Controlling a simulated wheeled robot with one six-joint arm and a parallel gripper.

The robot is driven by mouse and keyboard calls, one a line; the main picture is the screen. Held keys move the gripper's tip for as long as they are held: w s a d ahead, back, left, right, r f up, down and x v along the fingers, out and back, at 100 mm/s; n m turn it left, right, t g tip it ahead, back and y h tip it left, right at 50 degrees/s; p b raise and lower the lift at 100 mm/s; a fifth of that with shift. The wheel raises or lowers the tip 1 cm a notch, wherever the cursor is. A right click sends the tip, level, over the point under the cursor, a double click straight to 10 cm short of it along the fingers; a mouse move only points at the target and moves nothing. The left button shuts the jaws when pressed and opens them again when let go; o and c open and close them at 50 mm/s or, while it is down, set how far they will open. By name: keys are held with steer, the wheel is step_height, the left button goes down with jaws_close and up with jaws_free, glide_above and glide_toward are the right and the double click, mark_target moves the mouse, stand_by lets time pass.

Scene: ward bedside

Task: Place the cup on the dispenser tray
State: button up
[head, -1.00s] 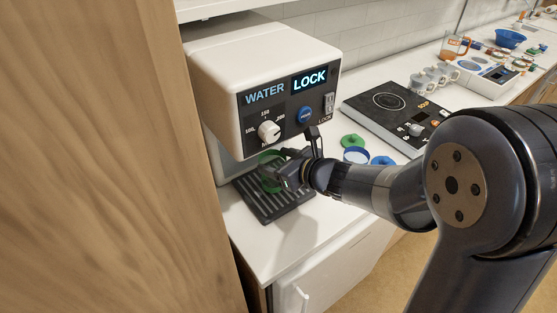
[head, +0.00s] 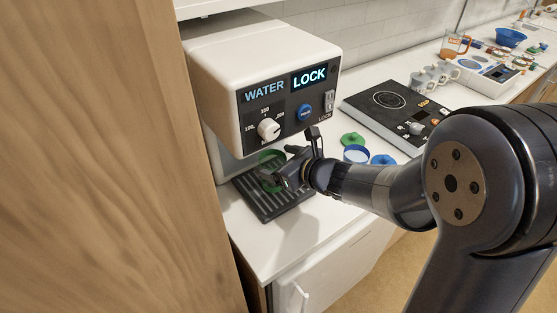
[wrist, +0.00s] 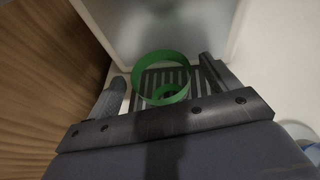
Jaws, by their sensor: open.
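The cup (head: 270,155) has a green rim and looks clear-walled, with a green base. It appears to stand upright on the dark slatted dispenser tray (head: 276,209), under the water dispenser. In the wrist view the cup's green rim (wrist: 160,57) lies between the two fingers of my gripper (wrist: 165,85), with a gap on each side. The slats of the tray show around and below it. My gripper (head: 283,168) is open and still around the cup in the head view. Part of the cup is hidden behind the fingers there.
The dispenser body (head: 230,70) overhangs the tray, with a knob (head: 268,129) and a lit LOCK display (head: 310,78). A wooden panel (head: 120,160) stands close on the left. Green and blue lids and a blue ring (head: 356,153) lie right of my gripper, before a black hob (head: 392,108).

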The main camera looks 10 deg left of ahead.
steer(key=shift+r, duration=0.3)
steer(key=v, duration=1.2)
stand_by(1.9)
